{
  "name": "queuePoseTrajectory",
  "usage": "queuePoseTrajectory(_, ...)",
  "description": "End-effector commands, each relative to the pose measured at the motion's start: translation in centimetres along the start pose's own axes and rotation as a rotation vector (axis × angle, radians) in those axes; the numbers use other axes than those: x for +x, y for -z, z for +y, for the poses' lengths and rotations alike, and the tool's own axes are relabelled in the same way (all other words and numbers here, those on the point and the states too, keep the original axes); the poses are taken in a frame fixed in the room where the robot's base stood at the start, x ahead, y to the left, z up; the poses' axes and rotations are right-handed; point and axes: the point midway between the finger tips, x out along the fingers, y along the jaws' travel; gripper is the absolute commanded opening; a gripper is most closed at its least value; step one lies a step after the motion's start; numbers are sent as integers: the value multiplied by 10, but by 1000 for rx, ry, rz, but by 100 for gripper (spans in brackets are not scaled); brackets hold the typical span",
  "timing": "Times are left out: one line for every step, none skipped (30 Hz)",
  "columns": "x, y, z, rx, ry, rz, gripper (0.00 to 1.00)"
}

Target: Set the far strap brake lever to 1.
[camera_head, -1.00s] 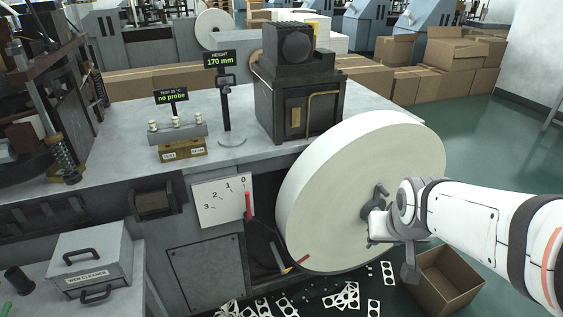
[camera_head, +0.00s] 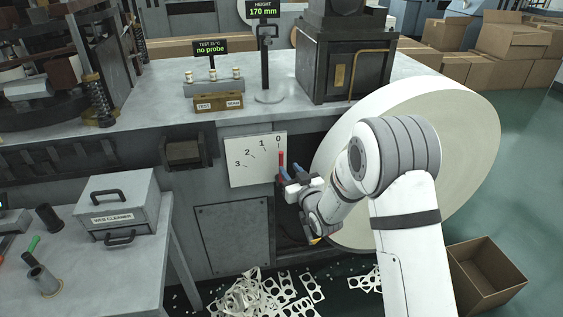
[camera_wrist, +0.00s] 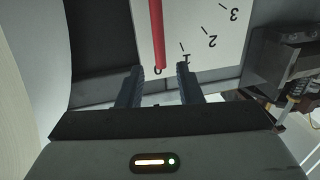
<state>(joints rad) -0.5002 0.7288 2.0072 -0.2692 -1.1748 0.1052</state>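The far strap brake lever (camera_head: 282,160) is a thin red bar in front of a white scale plate (camera_head: 252,165) marked 0 to 3. It stands near upright, by the 0 mark. My gripper (camera_head: 291,171) is at the lever in the head view. In the wrist view my gripper (camera_wrist: 159,76) is open, its two dark fingers apart with the lever's end lined up between them. Whether a finger touches it I cannot tell. The lever's lower part is hidden.
The large pale paper roll (camera_head: 465,135) stands right beside my arm. A yellow-tipped part (camera_head: 314,240) shows just below my gripper. A machine table edge lies above the plate. Punched scraps (camera_head: 255,298) cover the floor, and an open carton (camera_head: 488,275) stands at the right.

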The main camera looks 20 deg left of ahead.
Motion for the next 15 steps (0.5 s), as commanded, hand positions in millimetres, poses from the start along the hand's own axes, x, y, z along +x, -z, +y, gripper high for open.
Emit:
queuePoseTrajectory(5, 0, -1, 0, 3, 5, 32)
queuePoseTrajectory(8, 0, -2, 0, 4, 7, 32)
queuePoseTrajectory(13, 0, -2, 0, 4, 8, 32)
queuePoseTrajectory(18, 0, -2, 0, 4, 7, 32)
queuePoseTrajectory(23, 0, -2, -1, 4, 6, 32)
queuePoseTrajectory(30, 1, -2, -1, 4, 7, 32)
queuePoseTrajectory(35, 0, -2, -1, 4, 6, 32)
queuePoseTrajectory(40, 0, -1, -1, 4, 6, 32)
queuePoseTrajectory(46, 0, -1, -1, 3, 6, 32)
queuePoseTrajectory(50, 0, -1, -1, 3, 6, 32)
queuePoseTrajectory(55, 0, -1, 0, 3, 5, 32)
queuePoseTrajectory(60, 0, -1, 0, 2, 6, 32)
queuePoseTrajectory(63, 0, 0, 0, 2, 4, 32)
queuePoseTrajectory(66, 0, 0, 0, 2, 4, 32)
queuePoseTrajectory(69, 0, 0, 0, 2, 4, 32)
